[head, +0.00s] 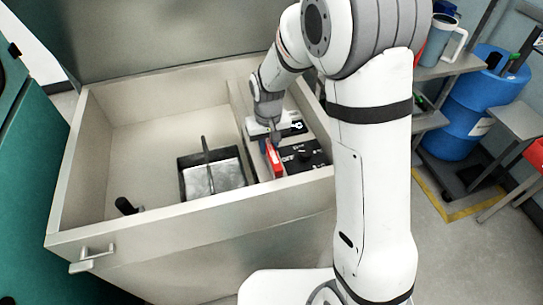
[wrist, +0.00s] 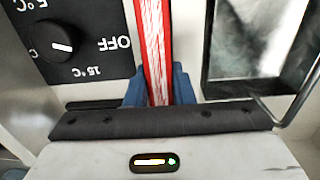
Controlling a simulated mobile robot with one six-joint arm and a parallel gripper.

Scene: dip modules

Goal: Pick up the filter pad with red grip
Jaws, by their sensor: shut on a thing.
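The filter pad (wrist: 153,45) shows as a pale, streaked strip with red edges in the wrist view. It also shows in the head view as a small red and white piece (head: 275,159) in the narrow right compartment. My gripper (wrist: 158,88) has its blue fingers on either side of the pad and is shut on it. In the head view my gripper (head: 268,145) points down over that compartment, left of the dial panel. The pad's lower part is hidden, and I cannot tell whether it is clear of its seat.
A black dial panel (wrist: 84,58) marked OFF lies left of the pad in the wrist view. A dark basket (head: 184,178) with an upright handle stands in the large compartment of the open tank (head: 120,222). A black knob (head: 126,206) is at its front-left corner.

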